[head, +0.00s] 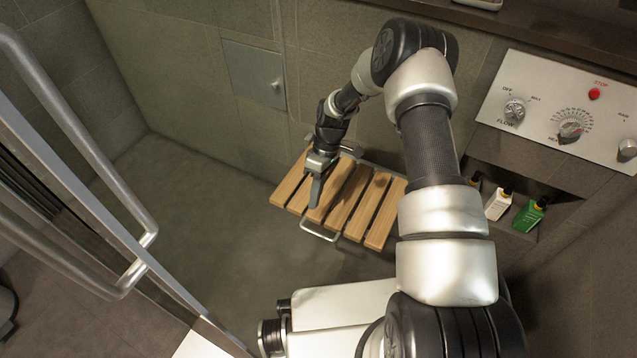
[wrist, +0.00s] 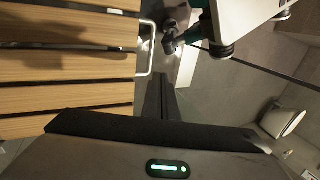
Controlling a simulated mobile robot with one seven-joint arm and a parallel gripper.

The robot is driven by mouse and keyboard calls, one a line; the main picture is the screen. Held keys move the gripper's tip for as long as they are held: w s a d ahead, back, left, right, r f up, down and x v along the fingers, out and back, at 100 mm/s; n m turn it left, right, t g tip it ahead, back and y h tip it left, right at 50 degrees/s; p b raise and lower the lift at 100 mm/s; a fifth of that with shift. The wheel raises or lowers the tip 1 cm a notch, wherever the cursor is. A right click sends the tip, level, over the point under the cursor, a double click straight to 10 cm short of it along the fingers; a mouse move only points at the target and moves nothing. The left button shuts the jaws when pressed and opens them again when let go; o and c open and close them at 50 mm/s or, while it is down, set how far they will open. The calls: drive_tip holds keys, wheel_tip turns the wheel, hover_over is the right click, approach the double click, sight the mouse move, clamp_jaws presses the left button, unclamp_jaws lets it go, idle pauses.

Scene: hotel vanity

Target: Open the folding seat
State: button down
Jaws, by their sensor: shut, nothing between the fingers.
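The folding seat (head: 345,205) has several light wooden slats and is down, sticking out from the wall in the head view. Its slats also fill the upper left of the wrist view (wrist: 65,62). A metal loop handle (head: 318,234) is at its front edge and also shows in the wrist view (wrist: 151,50). My gripper (head: 315,195) is shut and empty, pointing down over the left part of the seat in the head view. In the wrist view the shut fingers (wrist: 160,98) are beside the slats, near the handle. I cannot tell whether they touch the seat.
A control panel (head: 545,108) with knobs is on the wall at right, above a niche holding a white bottle (head: 498,204) and a green bottle (head: 530,214). A glass door with a metal handle (head: 85,130) stands at left. The floor (head: 190,200) left of the seat is clear.

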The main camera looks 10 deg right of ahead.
sight(311, 219)
drive_tip(key=shift+x, duration=1.45)
drive_tip(key=shift+t+h, duration=0.3)
drive_tip(key=shift+t, duration=0.1)
drive_tip(key=b+x, duration=0.1)
drive_tip(key=x, duration=0.2)
drive_tip(key=b+x, duration=0.2)
drive_tip(key=shift+w+f, duration=0.15)
drive_tip(key=shift+f, duration=0.3)
drive_tip(key=shift+r, duration=0.1)
drive_tip(key=p+v, duration=0.3)
drive_tip(key=v, duration=1.4)
drive_tip(key=shift+d+r, duration=0.15)
drive_tip(key=shift+r, duration=0.1)
